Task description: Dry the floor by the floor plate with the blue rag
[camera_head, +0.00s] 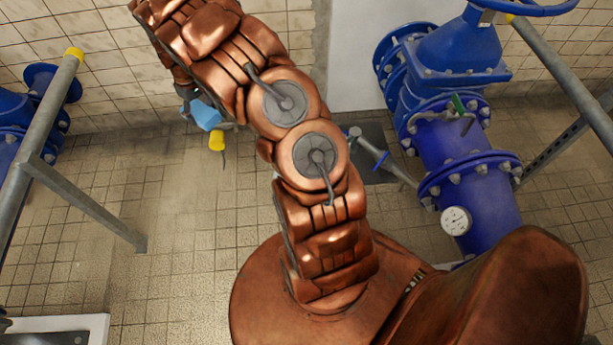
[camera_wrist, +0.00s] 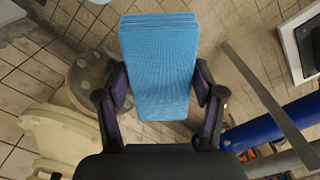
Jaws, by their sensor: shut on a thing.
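The blue rag (camera_wrist: 160,62) is a light blue folded, layered cloth between the two fingers of my gripper (camera_wrist: 160,88) in the wrist view. The fingers close on its sides. In the head view the rag (camera_head: 206,115) shows small beside my arm, above the tiled floor near the back wall. My gripper (camera_head: 187,93) is mostly hidden behind my arm there. A dark flat plate (camera_head: 376,133) lies on the floor by the wall, partly hidden by my arm; I cannot tell for sure that it is the floor plate. No clear wet patch can be told.
Large blue pipes with a valve and gauge (camera_head: 455,220) stand at right. A grey rail (camera_head: 90,205) and blue pipework are at left. A white-edged unit (camera_head: 60,325) is at bottom left. A yellow item (camera_head: 217,140) shows below the rag. Open tiled floor (camera_head: 190,235) lies left of my arm.

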